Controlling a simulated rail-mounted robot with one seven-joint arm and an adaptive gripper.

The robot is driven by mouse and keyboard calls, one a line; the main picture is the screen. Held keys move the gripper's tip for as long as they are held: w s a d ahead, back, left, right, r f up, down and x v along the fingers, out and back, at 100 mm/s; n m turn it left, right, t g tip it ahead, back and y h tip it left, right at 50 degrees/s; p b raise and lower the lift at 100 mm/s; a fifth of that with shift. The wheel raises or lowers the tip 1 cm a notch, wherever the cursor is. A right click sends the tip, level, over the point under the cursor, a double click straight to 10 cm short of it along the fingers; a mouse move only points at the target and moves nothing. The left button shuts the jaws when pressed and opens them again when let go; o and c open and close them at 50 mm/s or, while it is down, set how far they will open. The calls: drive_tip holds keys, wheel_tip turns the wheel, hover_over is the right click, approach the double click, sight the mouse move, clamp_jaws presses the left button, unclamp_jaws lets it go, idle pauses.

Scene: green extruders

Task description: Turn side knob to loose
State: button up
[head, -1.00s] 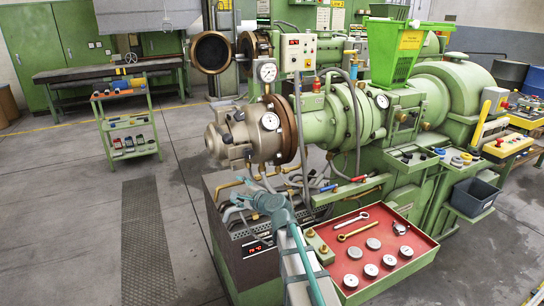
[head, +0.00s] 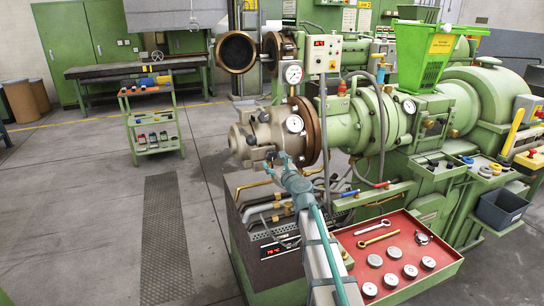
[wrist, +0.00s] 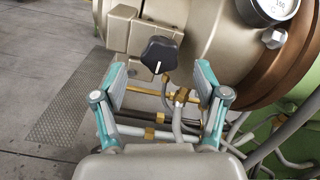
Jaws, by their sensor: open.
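The side knob (wrist: 159,55) is black and lobed with a white pointer line. It sits on the side of the beige extruder head (wrist: 205,35) in the wrist view. My gripper (wrist: 157,80) is open in the wrist view, its two teal fingers apart. The knob shows between and just beyond the fingertips, and I see no contact. In the head view my gripper (head: 278,158) is at the lower front of the beige extruder head (head: 258,135), and the knob is hard to make out there.
Brass and grey pipes (wrist: 160,118) run below the knob. A pressure gauge (wrist: 274,8) is at upper right. In the head view, a red tray (head: 395,250) with discs and wrenches lies right of my arm. Open floor (head: 90,210) lies left.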

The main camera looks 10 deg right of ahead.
sight(273, 157)
drive_tip(key=w, duration=0.2)
drive_tip(key=w+a, duration=0.1)
drive_tip(key=w, duration=0.1)
drive_tip(key=shift+w, duration=0.35)
drive_tip(key=shift+c, duration=0.5)
drive_tip(key=c, duration=1.1)
